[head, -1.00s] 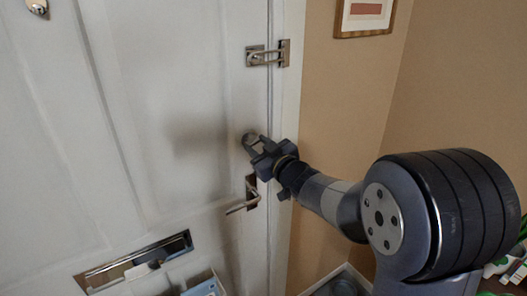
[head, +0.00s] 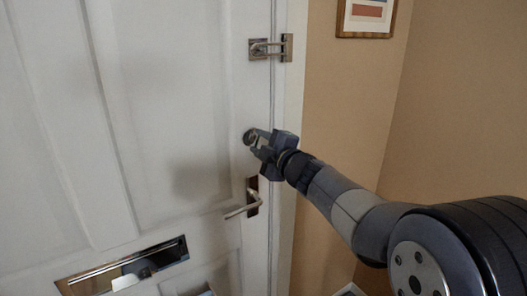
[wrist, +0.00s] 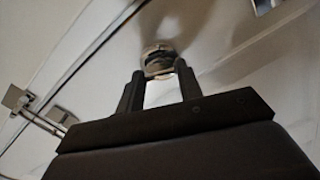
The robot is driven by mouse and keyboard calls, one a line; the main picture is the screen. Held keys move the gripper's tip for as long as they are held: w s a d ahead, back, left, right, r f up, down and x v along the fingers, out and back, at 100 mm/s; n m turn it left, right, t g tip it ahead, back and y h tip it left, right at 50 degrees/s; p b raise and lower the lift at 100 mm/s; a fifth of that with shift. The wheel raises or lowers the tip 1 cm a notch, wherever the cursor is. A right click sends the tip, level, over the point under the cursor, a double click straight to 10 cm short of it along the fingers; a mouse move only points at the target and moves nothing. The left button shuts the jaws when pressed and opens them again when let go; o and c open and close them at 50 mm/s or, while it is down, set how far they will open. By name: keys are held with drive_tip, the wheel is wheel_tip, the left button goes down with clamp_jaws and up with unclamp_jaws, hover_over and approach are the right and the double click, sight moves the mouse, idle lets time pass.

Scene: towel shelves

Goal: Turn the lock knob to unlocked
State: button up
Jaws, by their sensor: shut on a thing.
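The lock knob (head: 249,137) is a small round metal fitting on the white door (head: 180,110), above the lever handle. It also shows in the wrist view (wrist: 158,60), at the tips of my fingers. My gripper (head: 261,143) reaches it from the right, with its two fingers closed on the knob. In the wrist view the fingers (wrist: 160,75) stand on either side of the knob's lower part. The fingers hide part of the knob, and I cannot tell which way its grip is turned.
A lever handle (head: 242,207) sits just below my gripper. A swing-bar latch (head: 270,48) is above, at the door's edge. A mail slot (head: 122,268) is low on the door. A framed picture (head: 366,17) hangs on the tan wall at right.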

drive_tip(key=shift+r+n+b, duration=0.2)
drive_tip(key=shift+n+b, duration=0.3)
drive_tip(key=shift+n, duration=0.5)
drive_tip(key=shift+r+n+b, duration=0.15)
drive_tip(key=shift+n+b, duration=0.35)
drive_tip(key=shift+n, duration=0.5)
drive_tip(key=o, duration=0.8)
drive_tip(key=shift+o, duration=0.9)
drive_tip(key=shift+w+a+f, duration=0.15)
drive_tip(key=shift+w+a, duration=0.05)
drive_tip(key=v, duration=1.2)
drive_tip(key=shift+d, duration=0.2)
